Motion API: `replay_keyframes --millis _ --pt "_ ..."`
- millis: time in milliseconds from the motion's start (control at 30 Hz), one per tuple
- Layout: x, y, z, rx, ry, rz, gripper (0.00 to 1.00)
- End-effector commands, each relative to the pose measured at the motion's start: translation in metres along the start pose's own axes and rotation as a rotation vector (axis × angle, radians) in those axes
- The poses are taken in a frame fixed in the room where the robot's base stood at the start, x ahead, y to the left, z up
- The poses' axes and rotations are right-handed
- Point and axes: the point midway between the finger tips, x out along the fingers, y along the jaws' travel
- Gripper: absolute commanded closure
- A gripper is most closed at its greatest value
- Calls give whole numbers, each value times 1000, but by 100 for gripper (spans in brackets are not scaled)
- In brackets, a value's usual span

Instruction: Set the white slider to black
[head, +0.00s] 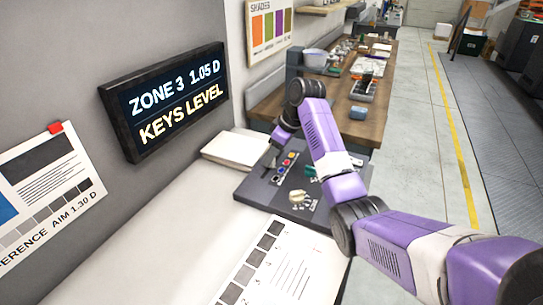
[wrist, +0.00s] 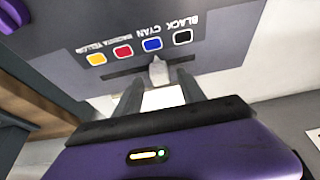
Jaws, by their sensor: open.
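The dark control panel (head: 250,190) lies on the white counter. In the wrist view, the panel (wrist: 225,45) has yellow, red, blue and black squares in a row, with lettering upside down. The black square (wrist: 183,37) is at the right end, beside the blue square (wrist: 153,44). The pale slider knob (wrist: 159,71) stands in a dark slot, nearest the blue square. My gripper (wrist: 157,83) is open, one finger on each side of the knob; I cannot tell whether either touches it. In the head view my arm hides the knob.
A wall screen (head: 178,95) reads "ZONE 3 1.05 D KEYS LEVEL". A white stack (head: 233,148) lies behind the panel and a printed sheet (head: 290,265) in front. A cluttered wooden bench (head: 350,125) stands beyond. The counter's left part is clear.

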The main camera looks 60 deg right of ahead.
Motion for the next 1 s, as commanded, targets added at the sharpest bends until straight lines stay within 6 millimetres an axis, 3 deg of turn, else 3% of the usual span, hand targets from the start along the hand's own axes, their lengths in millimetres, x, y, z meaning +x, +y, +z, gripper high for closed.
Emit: replay_keyframes --millis 400,633,1000 --pt "11 0 0 0 0 1 53" --pt "10 0 0 0 0 1 98" --pt "10 0 0 0 0 1 100"
